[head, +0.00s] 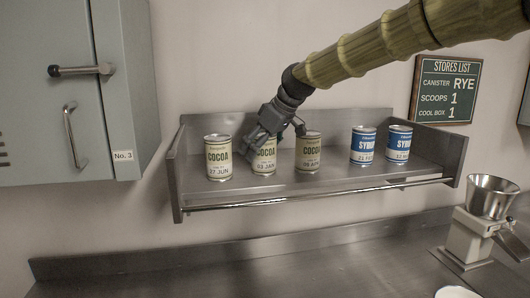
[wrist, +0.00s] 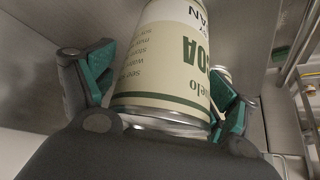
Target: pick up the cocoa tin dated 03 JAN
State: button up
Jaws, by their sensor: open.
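The cocoa tin dated 03 JAN (head: 265,158) stands upright on the steel shelf, second from the left. My gripper (head: 273,135) is at this tin, its fingers around it and partly covering it in the head view. In the wrist view the cream and green tin (wrist: 165,75) sits between the two teal-padded fingers of my gripper (wrist: 165,90). The jaws are open; a gap shows at the left finger, and the right finger is close to the tin or touching it; I cannot tell which.
A cocoa tin dated 27 JUN (head: 218,160) stands to the left and another cocoa tin (head: 309,153) close to the right. Two blue syrup tins (head: 364,147) stand farther right. The shelf (head: 335,180) has side walls and a front rail (head: 320,195).

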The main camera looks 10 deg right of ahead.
jog(key=c, duration=1.2)
jog(key=shift+c, duration=0.2)
jog(key=shift+w+r, duration=0.1)
